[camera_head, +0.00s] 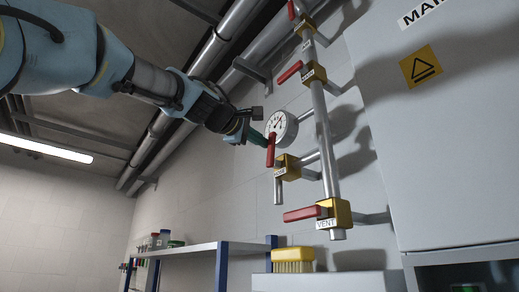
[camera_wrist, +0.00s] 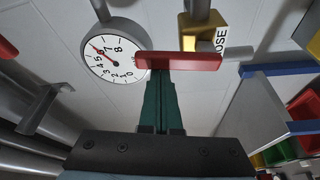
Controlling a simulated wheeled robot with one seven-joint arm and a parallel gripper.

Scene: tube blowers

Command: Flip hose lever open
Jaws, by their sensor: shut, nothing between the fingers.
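The hose lever (camera_head: 270,150) is a red handle on a yellow valve block (camera_head: 288,165) mounted on a pipe at the wall. In the head view it stands roughly upright. In the wrist view the red lever (camera_wrist: 180,61) lies across the picture, with the yellow block (camera_wrist: 200,36) and a partly hidden label ending in "OSE" behind it. My gripper (camera_head: 261,138) has dark green fingers pressed together, with nothing between them. The fingertips (camera_wrist: 161,74) are right at the lever's near side; I cannot tell whether they touch it.
A round pressure gauge (camera_head: 282,126) sits close beside the lever. A vent valve with a red lever (camera_head: 305,213) is below, and another red lever (camera_head: 290,72) is above. A shelf (camera_head: 190,249) stands at lower left, and a grey cabinet (camera_head: 450,140) at right.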

